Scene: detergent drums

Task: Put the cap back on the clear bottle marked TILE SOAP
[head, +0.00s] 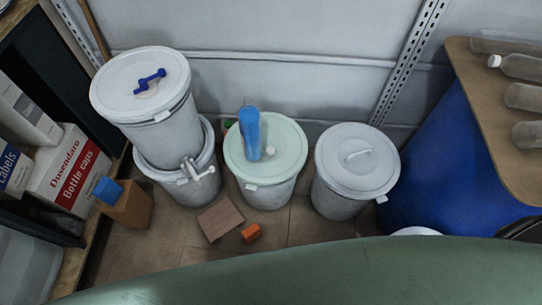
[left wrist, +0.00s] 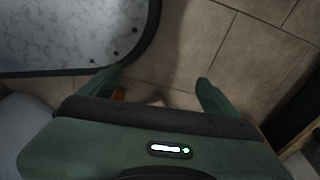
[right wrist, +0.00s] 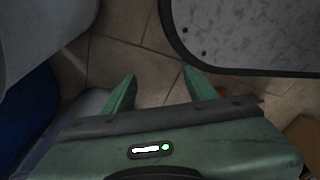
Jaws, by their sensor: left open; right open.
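Several clear bottles lie on their sides on the wooden board at the right of the head view; one clear bottle (head: 522,67) has a white cap (head: 494,61). I cannot read TILE SOAP on any of them. A small white round piece (head: 270,150), perhaps a loose cap, is on the pale green drum lid (head: 285,135), beside a blue bottle (head: 250,133). My left gripper (left wrist: 160,75) is open and empty, above the tiled floor in its wrist view. My right gripper (right wrist: 159,76) is also open and empty. Neither gripper shows in the head view.
Two stacked white drums (head: 150,115) stand left of the green-lidded one, and a grey-lidded drum (head: 357,162) right. A blue drum (head: 430,150) is under the board (head: 480,110). A Bottle caps box (head: 70,170) is at left. An orange block (head: 251,233) lies on the floor.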

